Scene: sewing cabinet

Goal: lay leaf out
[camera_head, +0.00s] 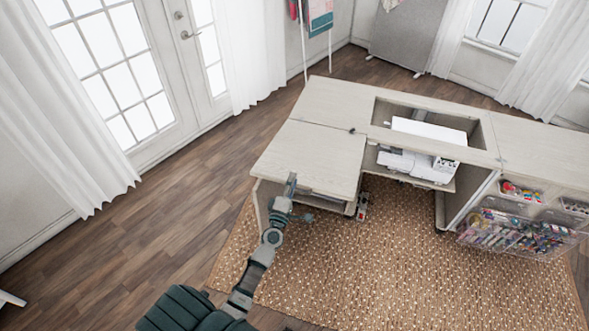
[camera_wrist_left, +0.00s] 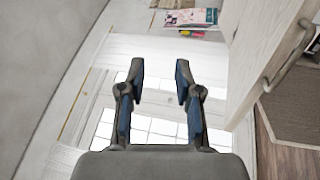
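The sewing cabinet has a pale wood top. A flat panel (camera_head: 312,158), which looks like a leaf, lies level at its front left, with a seam behind it. I cannot tell for sure that this is the leaf meant. My left gripper (camera_head: 291,182) is at this panel's front edge in the head view; contact cannot be told. In the left wrist view the gripper (camera_wrist_left: 160,82) is open, with nothing between its fingers. A pale wood panel (camera_wrist_left: 255,45) with a handle (camera_wrist_left: 290,52) stands to its right. My right gripper is not in view.
A white sewing machine (camera_head: 418,162) sits in the cabinet's opening. Clear bins of supplies (camera_head: 515,232) hang on the right door. A woven rug (camera_head: 370,265) covers the floor in front. The wood floor (camera_head: 165,215) to the left is free.

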